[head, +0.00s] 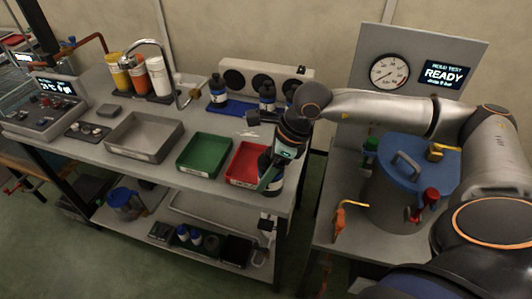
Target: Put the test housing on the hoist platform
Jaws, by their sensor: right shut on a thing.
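My right gripper (272,167) reaches in from the right and points down beside the red tray, near the bench's right front corner. It is shut on a dark, bottle-like thing with a pale band, which I take to be the test housing (275,187). The wrist hides part of it, and I cannot tell whether its base touches the bench. Similar dark housings with white labels stand in a blue rack (233,107) at the back. I cannot make out a hoist platform. My left gripper is not in view.
A red tray (236,178), a green tray (203,155) and a grey tray (145,136) line the bench. At right stands a grey vessel with a blue handled lid (392,170), below a gauge (390,71) and a READY display (443,74). A gap separates bench and vessel stand.

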